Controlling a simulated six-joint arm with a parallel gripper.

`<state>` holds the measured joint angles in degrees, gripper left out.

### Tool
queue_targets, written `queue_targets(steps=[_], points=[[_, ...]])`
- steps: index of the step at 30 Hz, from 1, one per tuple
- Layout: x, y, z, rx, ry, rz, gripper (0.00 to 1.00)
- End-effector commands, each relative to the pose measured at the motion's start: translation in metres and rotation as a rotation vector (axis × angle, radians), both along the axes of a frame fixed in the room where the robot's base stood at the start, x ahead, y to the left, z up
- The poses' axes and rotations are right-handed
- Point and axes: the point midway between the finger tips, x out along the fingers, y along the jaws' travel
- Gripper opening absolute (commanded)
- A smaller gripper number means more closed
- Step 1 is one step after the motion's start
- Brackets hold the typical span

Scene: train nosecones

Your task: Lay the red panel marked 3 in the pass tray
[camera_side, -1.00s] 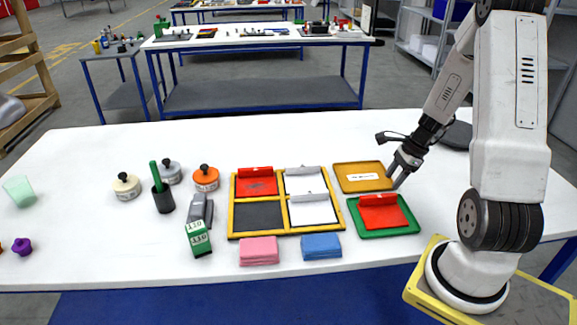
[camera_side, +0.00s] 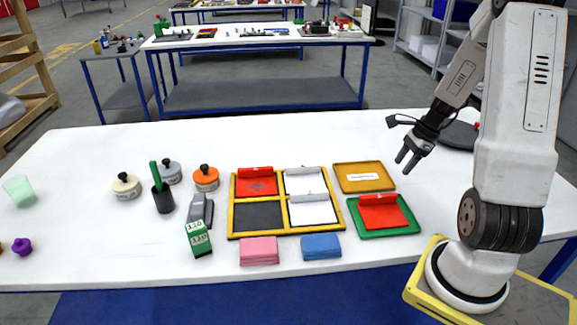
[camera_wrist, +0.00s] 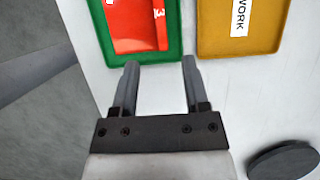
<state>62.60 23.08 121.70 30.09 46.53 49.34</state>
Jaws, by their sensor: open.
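A red panel (camera_side: 383,214) lies in the green tray (camera_side: 404,231) at the right of the table. In the wrist view the panel (camera_wrist: 130,25) shows a white 3 on its raised edge, and it lies inside the green tray (camera_wrist: 176,50). My gripper (camera_side: 405,164) is open and empty, above the table to the upper right of the green tray. In the wrist view my gripper (camera_wrist: 160,64) has its fingers apart with only bare table between them. The green tray's label is only partly visible.
An ochre tray (camera_side: 345,183) labelled WORK sits behind the green tray. A yellow frame (camera_side: 233,215) left of the trays holds another red panel (camera_side: 258,187) and two white ones. Pink (camera_side: 259,251) and blue (camera_side: 321,247) stacks lie in front. A dark disc (camera_side: 459,135) lies behind my gripper.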

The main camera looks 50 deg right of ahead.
Motion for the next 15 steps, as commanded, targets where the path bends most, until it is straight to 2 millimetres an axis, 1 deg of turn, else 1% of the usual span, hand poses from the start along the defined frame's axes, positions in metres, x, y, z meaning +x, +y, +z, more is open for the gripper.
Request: queue_targets(steps=[5,8,11,14,15], points=[[0.002,0.003,0.0,-0.006,0.0,0.018,0.58],[0.006,0.009,0.001,-0.023,0.001,0.068,0.58],[0.014,0.021,0.001,-0.055,0.0,0.162,0.58],[0.025,0.039,0.003,-0.102,-0.002,0.299,0.58],[0.029,0.047,0.003,-0.124,-0.004,0.365,0.58]])
